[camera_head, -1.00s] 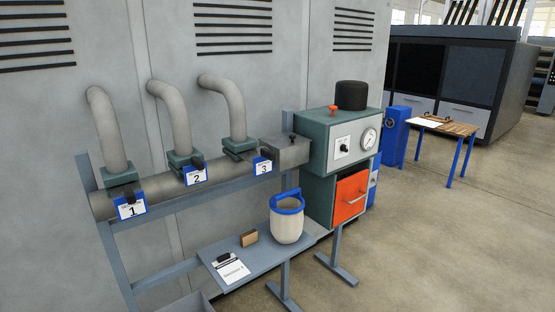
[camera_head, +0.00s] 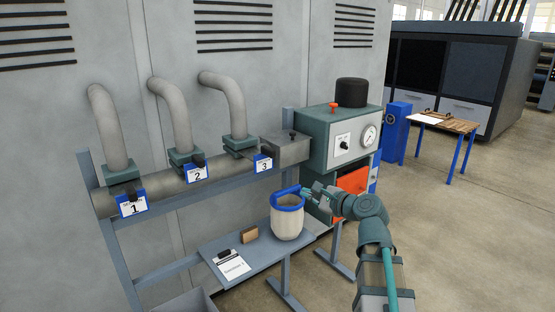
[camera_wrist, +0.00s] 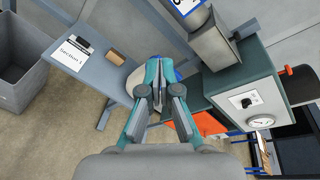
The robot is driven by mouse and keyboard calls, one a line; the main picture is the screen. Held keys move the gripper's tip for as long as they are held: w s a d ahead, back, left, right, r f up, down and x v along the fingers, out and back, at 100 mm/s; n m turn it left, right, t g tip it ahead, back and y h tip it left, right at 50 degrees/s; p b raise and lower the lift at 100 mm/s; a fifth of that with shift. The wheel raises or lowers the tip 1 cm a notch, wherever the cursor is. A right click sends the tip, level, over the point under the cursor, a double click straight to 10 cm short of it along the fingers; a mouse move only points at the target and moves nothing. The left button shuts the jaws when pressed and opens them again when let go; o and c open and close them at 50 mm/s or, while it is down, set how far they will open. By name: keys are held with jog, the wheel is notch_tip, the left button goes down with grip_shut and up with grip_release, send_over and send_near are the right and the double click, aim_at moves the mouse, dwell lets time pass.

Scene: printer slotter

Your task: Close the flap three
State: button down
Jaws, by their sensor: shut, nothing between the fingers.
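Flap three's place is the green flange (camera_head: 240,143) under the rightmost bent pipe, with a dark handle and the blue-edged label 3 (camera_head: 263,164) beside it. Whether this flap is open or shut is too small to tell. My gripper (camera_head: 303,190) is shut and empty, in front of the orange-doored cabinet and close to the blue handle of the white bucket (camera_head: 287,222), below and right of label 3. In the wrist view my gripper (camera_wrist: 165,70) points toward the partly hidden bucket. The blue-edged label (camera_wrist: 187,6) at the top is cut off.
Labels 1 (camera_head: 132,204) and 2 (camera_head: 197,174) mark the other flanges on the horizontal pipe. The green control box (camera_head: 340,140) stands right of label 3. A brown block (camera_head: 249,235) and a section sign (camera_head: 231,266) lie on the low shelf.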

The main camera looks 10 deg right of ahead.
notch_tip(320, 180, up, 6)
jog(key=m+t+y, duration=0.1)
jog(key=m+t, duration=0.1)
jog(key=m, duration=0.4)
jog(key=m+p, duration=0.3)
jog(key=p, duration=0.1)
send_near(273, 154)
jog(key=x, duration=0.5)
jog(key=shift+w+a, duration=0.1)
jog(key=shift+w, duration=0.25)
jog(key=shift+x, duration=0.75)
jog(key=shift+f, duration=0.1)
